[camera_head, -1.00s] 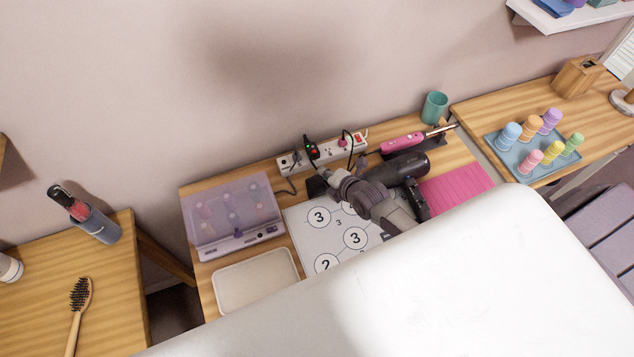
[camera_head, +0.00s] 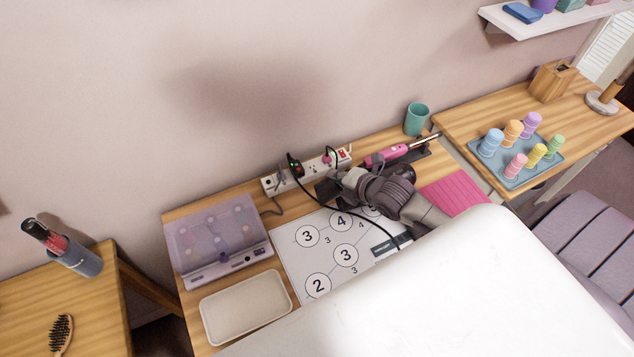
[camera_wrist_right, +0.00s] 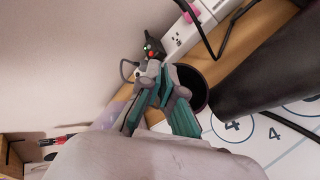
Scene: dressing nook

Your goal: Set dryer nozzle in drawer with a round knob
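My right gripper (camera_head: 330,188) is over the back of the middle table, in front of the power strip. In the right wrist view its teal-padded fingers (camera_wrist_right: 162,95) slant together; I cannot tell whether they are closed. A dark round-mouthed piece (camera_wrist_right: 190,86), perhaps the dryer nozzle, is right beside them; whether it is held is unclear. The dark hair dryer (camera_wrist_right: 262,78) lies beyond it and is mostly hidden by my arm in the head view. My left gripper is not in view.
A white power strip (camera_head: 300,172) with cords runs along the wall. A numbered mat (camera_head: 300,262), a cream tray (camera_head: 246,308), a pink curling iron (camera_head: 388,156) and a green cup (camera_head: 416,119) are close by. A large white surface of mine covers the lower right.

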